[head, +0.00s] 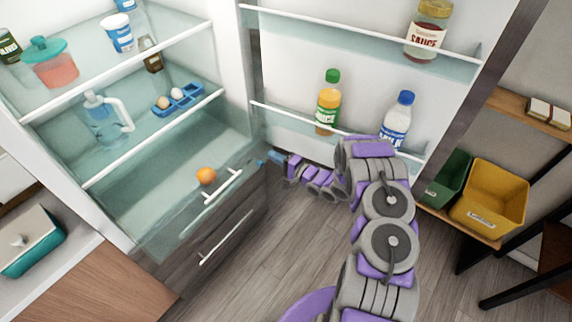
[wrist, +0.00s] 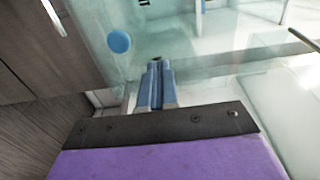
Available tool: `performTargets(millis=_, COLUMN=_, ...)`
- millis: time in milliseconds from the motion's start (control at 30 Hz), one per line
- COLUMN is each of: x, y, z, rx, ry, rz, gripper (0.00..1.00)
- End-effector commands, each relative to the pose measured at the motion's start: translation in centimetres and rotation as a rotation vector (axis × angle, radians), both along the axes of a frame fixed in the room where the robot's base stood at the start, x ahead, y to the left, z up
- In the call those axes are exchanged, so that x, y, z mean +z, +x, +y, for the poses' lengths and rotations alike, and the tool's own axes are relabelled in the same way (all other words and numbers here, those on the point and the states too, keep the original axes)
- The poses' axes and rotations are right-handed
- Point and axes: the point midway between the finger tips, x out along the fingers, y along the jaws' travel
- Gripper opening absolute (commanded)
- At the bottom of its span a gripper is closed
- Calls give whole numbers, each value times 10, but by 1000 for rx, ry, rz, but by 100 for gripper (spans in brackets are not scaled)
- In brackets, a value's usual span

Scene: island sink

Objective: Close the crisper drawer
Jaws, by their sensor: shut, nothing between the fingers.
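The crisper drawer (head: 165,222) is at the bottom of the open fridge, with see-through walls and a white handle (head: 222,187). It seems to stand out past the shelves above; how far I cannot tell. An orange (head: 206,176) shows inside it, behind the handle. My gripper (head: 271,157) is low at the drawer's right side, between it and the open fridge door. In the wrist view, my gripper's blue fingers (wrist: 156,84) are together and empty, pointing toward pale, see-through surfaces. Whether they touch the drawer I cannot tell.
A dark wood lower front with a long handle (head: 233,238) is below. The open fridge door (head: 290,80) holds several bottles. My arm passes in front of the door. A yellow bin (head: 490,198) stands on a rack at right. Bare floor (head: 290,245) lies before the fridge.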

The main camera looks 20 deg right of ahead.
Motion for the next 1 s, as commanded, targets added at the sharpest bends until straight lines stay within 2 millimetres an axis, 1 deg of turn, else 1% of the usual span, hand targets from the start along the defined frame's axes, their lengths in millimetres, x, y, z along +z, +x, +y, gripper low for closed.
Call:
performTargets(millis=33, x=-2, y=6, z=6, rx=3, ry=-1, rz=-2, gripper=0)
performTargets(millis=100, x=-1, y=13, z=10, rx=2, ry=1, rz=-2, gripper=0)
performTargets(millis=233, x=0, y=22, z=16, rx=1, ry=0, rz=-2, gripper=0)
performTargets(millis=367, x=0, y=26, z=18, rx=0, ry=1, rz=-2, gripper=0)
performTargets(millis=767, x=1, y=27, z=19, rx=0, ry=1, rz=-1, gripper=0)
performTargets(millis=867, x=1, y=31, z=22, rx=0, ry=1, rz=-1, gripper=0)
performTargets(millis=1000, x=3, y=44, z=31, rx=0, ry=-1, rz=-2, gripper=0)
